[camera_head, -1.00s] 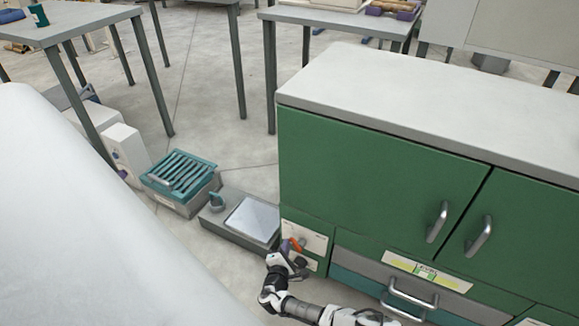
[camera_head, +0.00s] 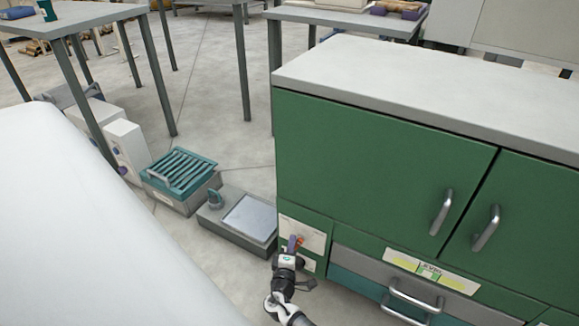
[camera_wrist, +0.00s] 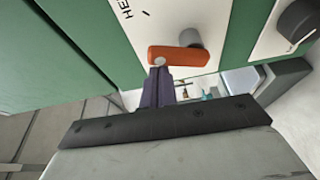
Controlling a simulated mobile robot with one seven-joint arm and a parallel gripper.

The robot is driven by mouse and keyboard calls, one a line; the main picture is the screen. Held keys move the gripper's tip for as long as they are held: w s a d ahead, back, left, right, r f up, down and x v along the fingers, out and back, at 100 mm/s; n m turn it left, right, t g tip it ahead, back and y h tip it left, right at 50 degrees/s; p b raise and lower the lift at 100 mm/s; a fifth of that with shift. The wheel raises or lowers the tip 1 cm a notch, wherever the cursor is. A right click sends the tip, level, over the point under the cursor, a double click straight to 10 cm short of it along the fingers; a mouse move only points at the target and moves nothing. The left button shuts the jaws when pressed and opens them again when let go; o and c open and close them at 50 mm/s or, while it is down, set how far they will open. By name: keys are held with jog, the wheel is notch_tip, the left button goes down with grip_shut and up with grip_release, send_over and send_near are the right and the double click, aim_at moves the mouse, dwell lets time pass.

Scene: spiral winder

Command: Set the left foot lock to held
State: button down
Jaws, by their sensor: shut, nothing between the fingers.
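The foot lock is an orange lever (camera_wrist: 172,55) on a grey pivot post (camera_wrist: 191,40), on a white panel (camera_wrist: 158,20) of the green cabinet. In the wrist view the lever lies nearly level, its free end at left. Part of a label reading "HE" shows at the panel's upper left. My gripper (camera_wrist: 158,72) is shut and empty, its dark purple fingertips at the lever's free end; whether they touch cannot be told. In the head view my gripper (camera_head: 292,243) is in front of the panel and mostly hides the lever (camera_head: 300,240).
A black knob (camera_wrist: 297,24) sits right of the lever in the wrist view. Silver drawer and door handles (camera_head: 441,213) stick out from the green cabinet (camera_head: 370,160). A grey floor unit (camera_head: 240,219) and a teal-topped box (camera_head: 180,172) stand left of it.

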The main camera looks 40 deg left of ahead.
jog(key=shift+w+d+f, duration=0.1)
jog(key=shift+w+d, duration=0.05)
jog(key=shift+d, duration=0.45)
jog(key=shift+w+d+f+b, duration=0.15)
jog(key=shift+d+b, duration=0.25)
dwell(0.3)
jog(key=shift+d, duration=0.15)
jog(key=p+v, duration=0.2)
jog(key=v, duration=1.1)
jog(key=shift+s, duration=0.55)
